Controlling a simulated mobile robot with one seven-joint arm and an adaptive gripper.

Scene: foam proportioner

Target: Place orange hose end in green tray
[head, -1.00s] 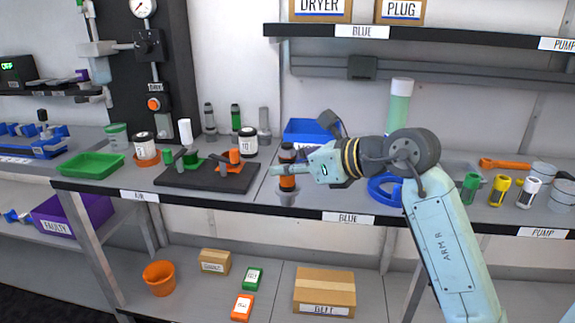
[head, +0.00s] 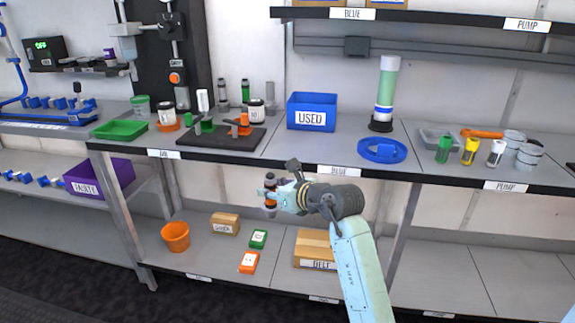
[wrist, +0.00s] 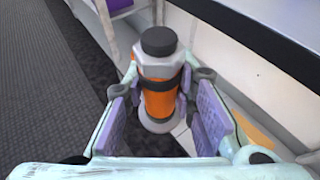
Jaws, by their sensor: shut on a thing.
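My gripper (head: 269,194) is shut on the orange hose end (wrist: 159,102), an upright orange cylinder with grey hexagonal collars, a dark band and a black cap. The wrist view shows it between my purple-padded fingers. In the head view, the gripper and hose end hang in front of the upper shelf's front edge, below its top surface and above the lower shelf. The green tray (head: 121,130) lies on the worktop at the left, well away from my gripper, and looks empty.
A black board (head: 207,137) with green and orange fittings lies right of the tray. An orange-based jar (head: 167,119) and a green-lidded jar (head: 140,106) stand close by. A blue USED bin (head: 311,111) and blue ring (head: 381,150) are farther right. An orange bucket (head: 175,237) stands below.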

